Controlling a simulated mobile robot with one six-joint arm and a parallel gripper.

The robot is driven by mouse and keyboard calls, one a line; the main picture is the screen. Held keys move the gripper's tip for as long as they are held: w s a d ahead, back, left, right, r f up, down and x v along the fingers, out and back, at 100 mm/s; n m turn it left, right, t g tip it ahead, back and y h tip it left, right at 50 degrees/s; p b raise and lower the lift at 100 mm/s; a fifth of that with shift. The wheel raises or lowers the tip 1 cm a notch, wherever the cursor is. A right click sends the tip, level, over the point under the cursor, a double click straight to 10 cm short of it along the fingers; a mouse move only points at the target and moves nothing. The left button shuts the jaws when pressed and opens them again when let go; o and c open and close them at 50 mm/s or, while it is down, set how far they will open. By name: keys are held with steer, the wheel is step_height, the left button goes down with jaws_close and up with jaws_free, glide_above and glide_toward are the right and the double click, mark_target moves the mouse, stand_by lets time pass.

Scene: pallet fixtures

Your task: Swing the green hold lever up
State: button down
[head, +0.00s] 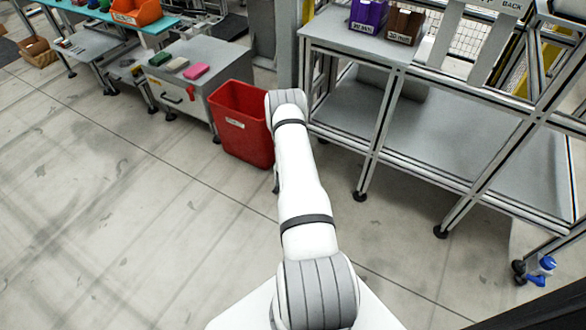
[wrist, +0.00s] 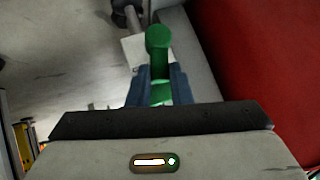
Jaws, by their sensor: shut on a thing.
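The green hold lever (wrist: 158,40) shows in the wrist view at top centre, with a rounded knob end. My gripper (wrist: 159,72) has its two blue-grey fingers on either side of the lever, shut on it. A pale block (wrist: 134,51) and a dark round part sit just beyond the lever; how they join it is hidden. In the head view my own arm reaches away towards the red bin and hides the gripper; the lever cannot be made out there. The lever's angle is hard to judge.
A red bin (head: 242,128) stands left of my arm's far end; a red surface (wrist: 271,65) fills the wrist view's right side. A grey cabinet (head: 184,77) stands left of the bin. A metal shelf rack (head: 350,112) stands at right. The floor (head: 120,220) at left is clear.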

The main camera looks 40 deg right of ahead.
steer(key=shift+w+a+r+n+g+h+b, duration=0.15)
steer(key=shift+w+n+g+b, duration=0.2)
steer(key=shift+g, duration=0.25)
steer(key=shift+w+a+f+n+g+h+b, duration=0.15)
steer(key=shift+w+n+g, duration=0.1)
steer(key=shift+w+g, duration=0.25)
steer(key=shift+r, duration=0.15)
steer(key=c, duration=1.3)
jaws_free()
steer(key=shift+s+r, duration=0.1)
steer(key=p+v, duration=0.3)
steer(key=v, duration=0.4)
steer(key=shift+a+r, duration=0.2)
steer(key=shift+a, duration=0.05)
